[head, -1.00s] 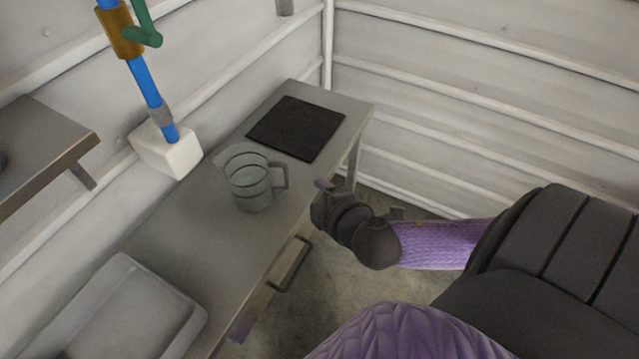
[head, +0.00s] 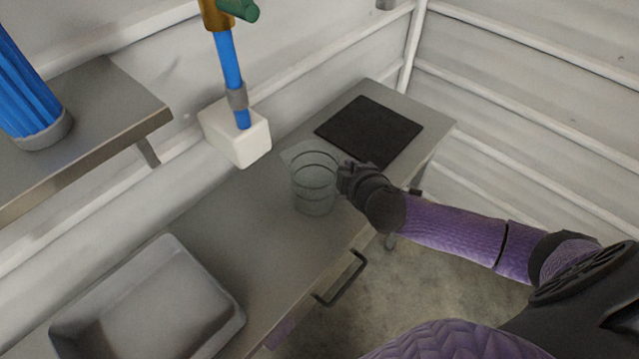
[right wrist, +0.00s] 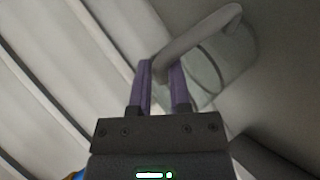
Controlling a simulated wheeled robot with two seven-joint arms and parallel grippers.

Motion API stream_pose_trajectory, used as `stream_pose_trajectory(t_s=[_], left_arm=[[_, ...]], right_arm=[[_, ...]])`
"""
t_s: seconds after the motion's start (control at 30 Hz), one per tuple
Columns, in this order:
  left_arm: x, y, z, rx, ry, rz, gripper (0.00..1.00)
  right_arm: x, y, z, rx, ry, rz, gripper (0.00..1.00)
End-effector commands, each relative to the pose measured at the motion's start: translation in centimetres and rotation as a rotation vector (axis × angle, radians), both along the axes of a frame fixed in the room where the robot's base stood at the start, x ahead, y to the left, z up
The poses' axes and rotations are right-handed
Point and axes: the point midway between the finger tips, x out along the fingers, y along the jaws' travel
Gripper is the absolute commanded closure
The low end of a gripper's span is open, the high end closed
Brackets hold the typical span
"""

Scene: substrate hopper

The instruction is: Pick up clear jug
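The clear jug (head: 315,190) stands upright on the metal table, its handle side facing my right gripper. My right gripper (head: 347,177) is right at the jug's handle, which it hides in the head view. In the right wrist view, the two purple fingers of my right gripper (right wrist: 161,70) are apart. The jug's handle (right wrist: 205,35) runs across at the fingertips, its near end showing in the gap between them. I cannot tell if either finger touches it. The jug's body (right wrist: 225,65) is behind the handle. My left gripper is not in view.
A white block on a blue pipe (head: 237,135) is behind the jug. A shelf (head: 100,125) with a blue container (head: 25,90) is at left.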

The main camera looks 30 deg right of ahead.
Motion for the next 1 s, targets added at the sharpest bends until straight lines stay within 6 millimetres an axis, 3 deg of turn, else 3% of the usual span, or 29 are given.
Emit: stream_pose_trajectory(t_s=[0.03,0.1,1.0], left_arm=[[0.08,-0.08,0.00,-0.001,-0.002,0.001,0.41],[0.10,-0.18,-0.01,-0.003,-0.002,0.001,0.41],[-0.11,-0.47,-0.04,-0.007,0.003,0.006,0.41]], right_arm=[[-0.01,-0.01,0.00,0.000,0.000,0.000,0.90],[-0.02,0.00,-0.01,0.000,0.000,0.000,1.00],[-0.04,0.00,-0.05,0.000,0.001,0.000,1.00]])
